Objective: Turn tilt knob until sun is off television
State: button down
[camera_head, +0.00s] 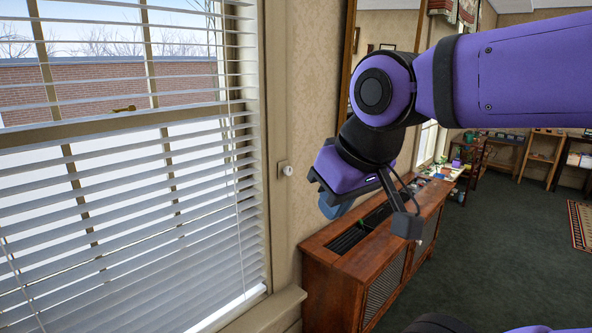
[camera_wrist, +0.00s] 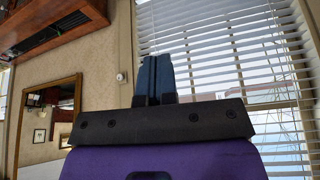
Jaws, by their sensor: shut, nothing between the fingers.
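The tilt knob (camera_head: 287,169) is a small white round knob on a wall plate just right of the window frame. It also shows in the wrist view (camera_wrist: 121,77), left of my fingers. My gripper (camera_head: 328,209) is to the right of and lower than the knob in the head view, apart from it. Its blue fingers (camera_wrist: 155,77) are shut together and empty. The white slatted blinds (camera_head: 130,210) hang over the window with gaps between slats, and brick and bright ground show through. I cannot make out a television in either view.
A wooden cabinet (camera_head: 335,277) with a dark top grille stands against the wall below my gripper. A wood-framed mirror (camera_wrist: 48,122) hangs on the wall. A window sill (camera_head: 262,310) juts out below the blinds. Green carpet (camera_head: 490,250) at right is open floor.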

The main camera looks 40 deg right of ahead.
aim_at(287, 170)
jog(key=z, duration=0.7)
